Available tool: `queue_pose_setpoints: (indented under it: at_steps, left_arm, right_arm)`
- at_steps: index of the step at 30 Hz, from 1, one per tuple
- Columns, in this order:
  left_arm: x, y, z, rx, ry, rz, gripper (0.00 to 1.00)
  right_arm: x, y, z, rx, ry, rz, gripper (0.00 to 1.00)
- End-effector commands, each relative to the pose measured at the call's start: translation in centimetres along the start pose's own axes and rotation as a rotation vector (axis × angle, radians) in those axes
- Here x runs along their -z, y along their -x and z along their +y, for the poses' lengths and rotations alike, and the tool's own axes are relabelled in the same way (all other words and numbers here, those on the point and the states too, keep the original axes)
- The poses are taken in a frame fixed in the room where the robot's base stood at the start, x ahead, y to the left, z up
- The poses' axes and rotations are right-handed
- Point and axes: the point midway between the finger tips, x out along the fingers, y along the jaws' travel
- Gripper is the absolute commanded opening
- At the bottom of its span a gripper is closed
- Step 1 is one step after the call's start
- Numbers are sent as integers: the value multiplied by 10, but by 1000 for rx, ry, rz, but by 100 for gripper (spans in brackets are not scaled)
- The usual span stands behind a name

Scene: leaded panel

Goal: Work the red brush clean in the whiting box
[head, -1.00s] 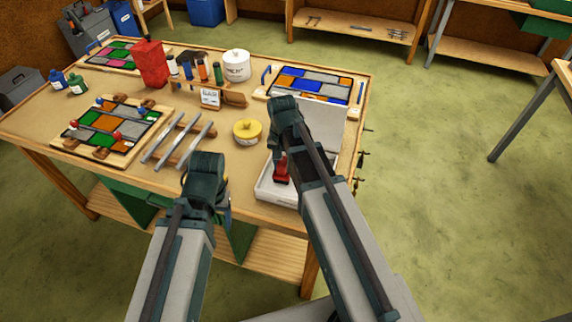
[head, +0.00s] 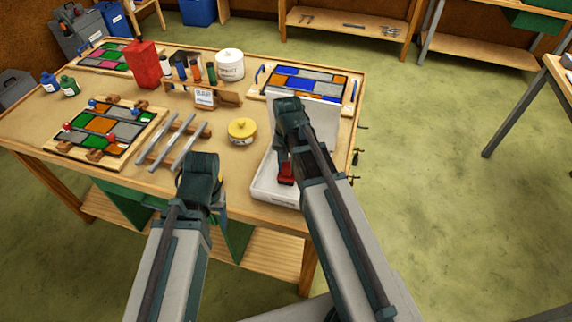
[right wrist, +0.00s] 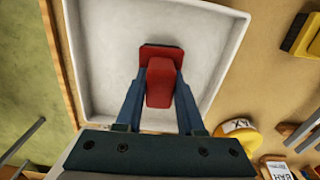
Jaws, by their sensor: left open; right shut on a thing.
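The red brush (right wrist: 160,83) is between the fingers of my right gripper (right wrist: 158,95), which is shut on it. Its dark base is inside the white whiting box (right wrist: 105,50); whether it touches the floor of the box I cannot tell. In the head view the red brush (head: 286,174) shows partly below my right arm, and the box (head: 268,184) stands at the table's right front corner with its lid raised behind. My left gripper (head: 197,190) is open and empty near the table's front edge, left of the box; its fingers are mostly hidden.
A yellow-lidded tin (head: 242,131) stands left of the box. Grey lead strips (head: 172,147) lie on a rack further left. Leaded panels (head: 305,84) lie at the back right and left. A red can (head: 144,66) stands at the back.

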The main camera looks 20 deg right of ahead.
Motion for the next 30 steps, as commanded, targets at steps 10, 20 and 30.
queue_pose_setpoints:
  at_steps: [10,20,30]
  left_arm:
    - [0,0,0,0,0,0,66]
    - [0,0,0,0,0,0,66]
    - [0,0,0,0,0,0,66]
  right_arm:
    - [-2,0,18,0,-2,0,0]
    - [-2,0,29,0,1,0,0]
    - [-3,0,36,0,-2,0,0]
